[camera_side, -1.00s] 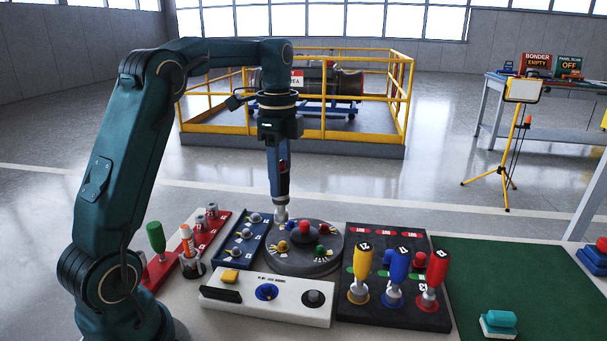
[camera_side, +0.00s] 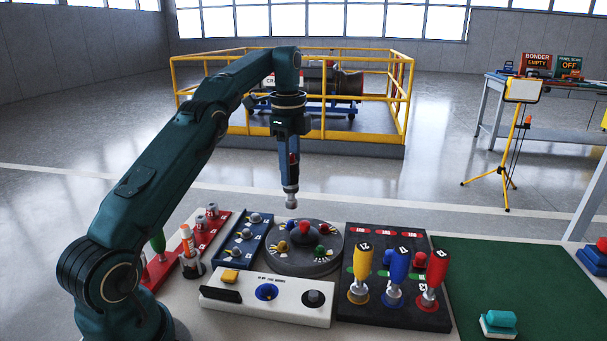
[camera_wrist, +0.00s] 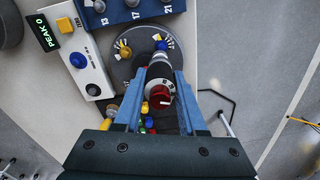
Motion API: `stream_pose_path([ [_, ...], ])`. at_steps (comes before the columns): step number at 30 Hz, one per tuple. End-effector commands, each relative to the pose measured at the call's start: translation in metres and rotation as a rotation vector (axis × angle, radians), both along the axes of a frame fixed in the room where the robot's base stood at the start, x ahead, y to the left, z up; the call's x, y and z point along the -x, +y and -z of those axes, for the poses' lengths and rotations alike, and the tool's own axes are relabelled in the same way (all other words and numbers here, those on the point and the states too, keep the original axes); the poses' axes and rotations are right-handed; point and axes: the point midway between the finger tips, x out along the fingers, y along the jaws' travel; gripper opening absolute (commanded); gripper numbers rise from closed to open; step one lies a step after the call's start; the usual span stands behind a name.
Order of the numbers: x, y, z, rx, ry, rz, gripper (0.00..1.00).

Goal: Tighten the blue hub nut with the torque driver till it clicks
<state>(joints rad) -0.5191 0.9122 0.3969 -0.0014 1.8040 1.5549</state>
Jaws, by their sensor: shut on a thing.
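My gripper (camera_side: 291,178) is shut on the torque driver (camera_side: 291,199), which hangs upright with its silver socket down. The blue hub nut (camera_side: 291,225) is at the far side, under the socket, with a visible gap between. In the wrist view, the driver (camera_wrist: 160,97) with its red part lies between my gripper's fingers (camera_wrist: 161,82), and the blue nut (camera_wrist: 162,45) shows just past the socket. The driver hides part of the hub.
A white box (camera_side: 250,303) with knobs stands in front of the hub; its display (camera_wrist: 43,33) reads "PEAK 0". A blue socket rack (camera_side: 234,255) is left, and a black rack (camera_side: 432,318) with yellow, blue and red handles is right. The green mat (camera_side: 500,270) is mostly free.

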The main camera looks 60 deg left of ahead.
Motion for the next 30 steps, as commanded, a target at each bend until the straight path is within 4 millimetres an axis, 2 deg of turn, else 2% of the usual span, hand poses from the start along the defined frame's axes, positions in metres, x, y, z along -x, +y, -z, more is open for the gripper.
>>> stream_pose_path([
  [3,-0.004,0.006,0.013,0.004,0.007,-0.007,0.00],
  [9,-0.003,0.008,0.025,0.016,0.026,-0.013,0.00],
  [18,-0.003,0.008,0.033,0.015,0.025,-0.013,0.00],
  [30,-0.003,0.008,0.034,0.014,0.023,-0.013,0.00],
])
